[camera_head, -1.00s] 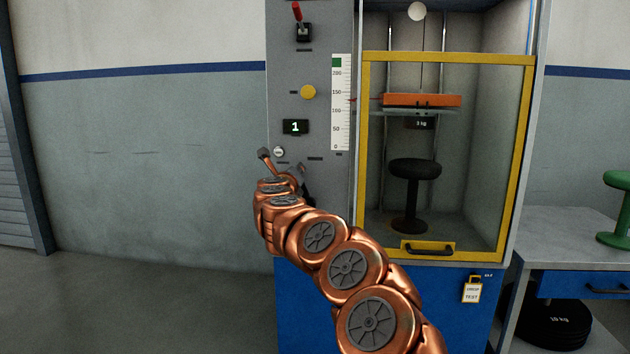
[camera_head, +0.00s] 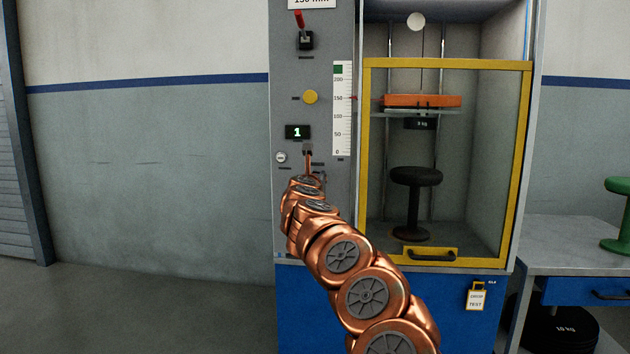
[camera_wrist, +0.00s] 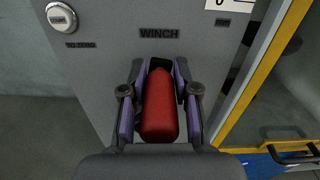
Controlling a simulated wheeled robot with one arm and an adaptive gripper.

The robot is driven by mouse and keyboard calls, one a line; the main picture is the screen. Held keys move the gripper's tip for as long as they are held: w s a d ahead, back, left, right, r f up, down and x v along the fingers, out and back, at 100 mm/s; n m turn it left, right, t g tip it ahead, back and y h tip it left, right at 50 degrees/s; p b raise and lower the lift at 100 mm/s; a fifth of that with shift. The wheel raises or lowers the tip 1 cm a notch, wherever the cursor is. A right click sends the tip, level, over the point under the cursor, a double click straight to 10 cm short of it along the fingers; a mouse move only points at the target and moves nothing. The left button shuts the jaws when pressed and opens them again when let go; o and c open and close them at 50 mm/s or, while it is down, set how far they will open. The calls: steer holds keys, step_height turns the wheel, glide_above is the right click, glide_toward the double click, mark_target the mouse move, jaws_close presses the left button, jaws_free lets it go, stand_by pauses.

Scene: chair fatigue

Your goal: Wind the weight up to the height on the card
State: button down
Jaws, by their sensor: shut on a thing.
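In the wrist view my gripper (camera_wrist: 158,105) is shut on the red winch handle (camera_wrist: 160,108), with a finger on each side of it, below the word WINCH. In the head view my arm hides the handle and most of the gripper. The weight, an orange bar (camera_head: 422,100) with a dark 3 kg block (camera_head: 420,123) under it, hangs in the cabinet above a black stool (camera_head: 415,195). A red pointer stands at about 150 on the white scale (camera_head: 342,115). A card (camera_head: 311,3) at the top edge, partly cut off, appears to read 150 mm.
The panel carries a red-tipped lever (camera_head: 304,32), a yellow button (camera_head: 310,97), a display (camera_head: 297,132) reading 1 and a TO ZERO knob (camera_wrist: 61,17). The yellow-framed door (camera_head: 445,63) is shut. A bench (camera_head: 570,240) with a green stool stands right.

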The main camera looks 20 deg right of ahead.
steer(key=shift+s+d+f+h, duration=0.1)
steer(key=shift+d+f+h, duration=0.2)
steer(key=shift+d, duration=0.4)
steer(key=c, duration=1)
jaws_free()
steer(key=shift+o, duration=0.5)
steer(key=shift+a+r, duration=0.1)
steer(key=shift+a, duration=0.35)
steer(key=shift+a, duration=0.1)
steer(key=shift+v, duration=0.8)
steer(key=shift+s+a+r, duration=0.1)
steer(key=shift+s+a, duration=0.15)
steer(key=shift+s, duration=0.25)
steer(key=shift+s+a, duration=0.2)
steer(key=shift+s, duration=0.05)
steer(key=v, duration=0.8)
steer(key=shift+s+d, duration=0.15)
steer(key=shift+s, duration=0.1)
